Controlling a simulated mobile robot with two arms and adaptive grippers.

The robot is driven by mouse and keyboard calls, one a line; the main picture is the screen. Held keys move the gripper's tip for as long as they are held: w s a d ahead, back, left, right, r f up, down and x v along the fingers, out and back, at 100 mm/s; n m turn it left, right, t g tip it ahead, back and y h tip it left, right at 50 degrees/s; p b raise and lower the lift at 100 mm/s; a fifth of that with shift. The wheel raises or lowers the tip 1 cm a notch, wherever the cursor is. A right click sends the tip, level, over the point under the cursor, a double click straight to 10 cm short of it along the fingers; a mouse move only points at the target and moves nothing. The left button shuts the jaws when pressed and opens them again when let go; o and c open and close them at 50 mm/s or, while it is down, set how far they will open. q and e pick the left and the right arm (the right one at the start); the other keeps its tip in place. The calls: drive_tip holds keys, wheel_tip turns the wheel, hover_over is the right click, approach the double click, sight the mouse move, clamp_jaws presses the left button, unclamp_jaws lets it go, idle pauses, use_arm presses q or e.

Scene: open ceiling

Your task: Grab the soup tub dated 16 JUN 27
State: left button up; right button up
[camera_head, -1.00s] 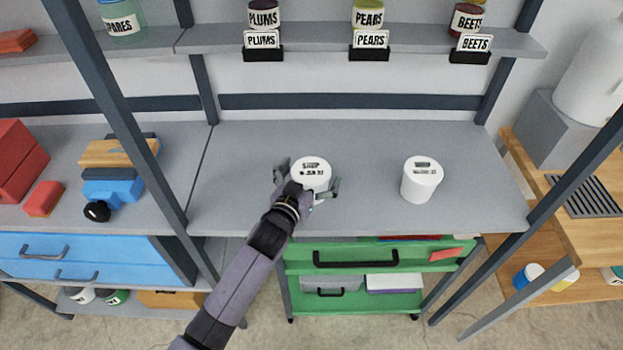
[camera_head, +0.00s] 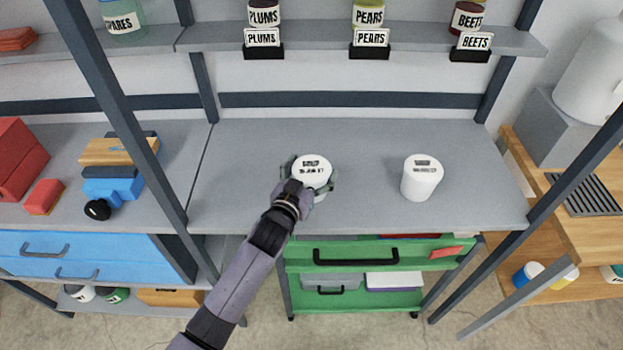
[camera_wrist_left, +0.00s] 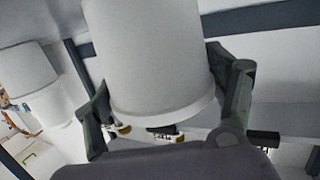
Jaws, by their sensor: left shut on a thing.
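Two white tubs with print on their lids are on the grey shelf (camera_head: 260,220). The left tub (camera_head: 312,168) has a date on its lid that seems to read "16 JUN 27", though it is small and blurred. My left gripper (camera_head: 309,186) is shut on this tub, with a finger on either side. In the left wrist view the held tub (camera_wrist_left: 150,60) fills the middle between both fingers. The right tub (camera_head: 421,180) stands apart, and its lid print is too blurred to read. My right gripper is not seen.
An upper shelf (camera_head: 330,40) holds jars with plums, pears and beets labels. Dark posts (camera_head: 120,110) flank the bay. A green drawer unit (camera_head: 350,300) stands below. The shelf between and behind the tubs is clear.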

use_arm(q)
drive_tip(key=c, duration=0.4)
drive_tip(key=shift+r, duration=0.1)
